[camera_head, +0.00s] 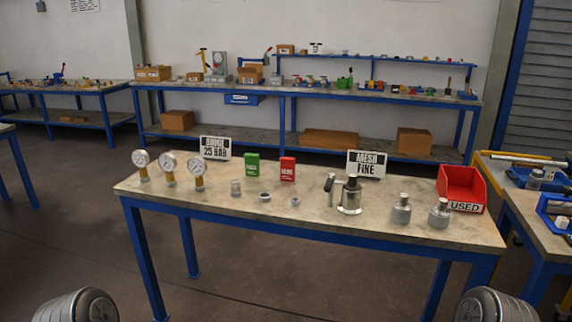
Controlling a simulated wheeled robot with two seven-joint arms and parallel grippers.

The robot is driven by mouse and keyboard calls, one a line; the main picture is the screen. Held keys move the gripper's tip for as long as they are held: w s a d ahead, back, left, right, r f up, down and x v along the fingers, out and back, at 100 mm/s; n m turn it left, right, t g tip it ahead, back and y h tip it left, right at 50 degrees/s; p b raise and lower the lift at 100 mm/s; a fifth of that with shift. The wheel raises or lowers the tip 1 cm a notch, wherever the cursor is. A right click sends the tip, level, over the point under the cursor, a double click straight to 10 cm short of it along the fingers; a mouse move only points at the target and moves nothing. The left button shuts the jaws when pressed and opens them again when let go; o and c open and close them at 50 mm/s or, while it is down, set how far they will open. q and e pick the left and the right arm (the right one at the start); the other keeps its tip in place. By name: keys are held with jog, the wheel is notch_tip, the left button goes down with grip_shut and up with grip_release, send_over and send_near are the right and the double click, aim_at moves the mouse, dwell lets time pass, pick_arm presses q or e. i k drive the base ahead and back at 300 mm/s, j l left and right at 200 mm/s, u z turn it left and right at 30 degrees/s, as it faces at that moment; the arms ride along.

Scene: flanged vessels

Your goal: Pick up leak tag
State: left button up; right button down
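A red tag (288,168) with small white lettering stands upright near the back edge of the table (330,220). A green tag (252,163) of similar shape stands to its left. The lettering on both is too small to read surely, so I cannot confirm which one is the leak tag. Only grey rounded parts of my arms show at the bottom left and bottom right corners, well in front of the table. Neither gripper's fingers are in view.
Several gauges (168,168) stand at the left. Small metal fittings (265,198) lie in front of the tags. A metal vessel (350,196), two grey fittings (401,210) and a red "USED" bin (461,188) stand right. Signs (216,147) (366,163) flank the tags.

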aim_at(287, 163)
jog(key=i+j, duration=0.1)
jog(key=i, duration=0.5)
jog(key=i+j, duration=0.15)
jog(key=i, duration=0.5)
jog(key=z, duration=0.95)
